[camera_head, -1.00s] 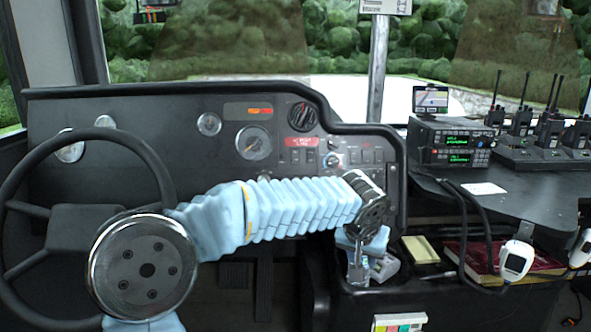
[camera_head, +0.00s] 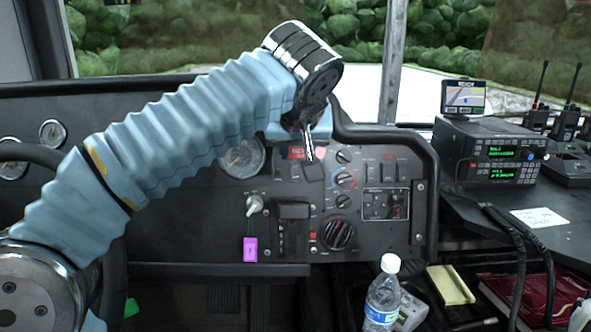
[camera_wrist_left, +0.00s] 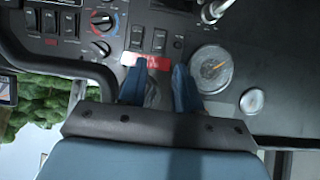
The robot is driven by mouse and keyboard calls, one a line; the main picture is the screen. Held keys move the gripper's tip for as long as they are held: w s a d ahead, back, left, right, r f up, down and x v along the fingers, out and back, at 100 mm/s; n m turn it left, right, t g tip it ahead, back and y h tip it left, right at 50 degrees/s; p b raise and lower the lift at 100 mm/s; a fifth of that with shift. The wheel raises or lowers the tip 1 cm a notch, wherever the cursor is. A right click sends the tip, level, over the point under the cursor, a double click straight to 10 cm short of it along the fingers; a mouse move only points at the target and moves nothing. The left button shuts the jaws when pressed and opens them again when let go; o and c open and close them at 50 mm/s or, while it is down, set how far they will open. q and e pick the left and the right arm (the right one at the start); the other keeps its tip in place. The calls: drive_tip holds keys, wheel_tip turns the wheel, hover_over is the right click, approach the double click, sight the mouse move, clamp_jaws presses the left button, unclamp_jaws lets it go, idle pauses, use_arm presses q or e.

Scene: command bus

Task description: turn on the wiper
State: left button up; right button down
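The dashboard (camera_head: 400,262) holds several knobs and rocker switches; their lettering is too small to tell which one is the wiper control. My left gripper (camera_head: 309,158) is in front of the dashboard's upper middle, pointing down, beside a red label (camera_head: 296,152). In the left wrist view, the left gripper (camera_wrist_left: 158,88) is open, its two blue fingers apart with nothing between them. The red label (camera_wrist_left: 147,61) lies just beyond the fingertips, with two black rocker switches (camera_wrist_left: 148,39) beyond it. My arm hides the dashboard's upper part. My right gripper is not in view.
A water bottle (camera_head: 383,297) stands below. Radios (camera_head: 495,150) are on the right. The steering wheel (camera_head: 108,285) is at left.

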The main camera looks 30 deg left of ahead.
sight(295, 176)
use_arm(q)
drive_tip(key=b+x, duration=0.1)
drive_tip(key=x, duration=1)
drive_tip(key=shift+w+a+f, duration=0.1)
drive_tip(key=shift+w+f, duration=0.1)
drive_tip(key=shift+f, duration=0.05)
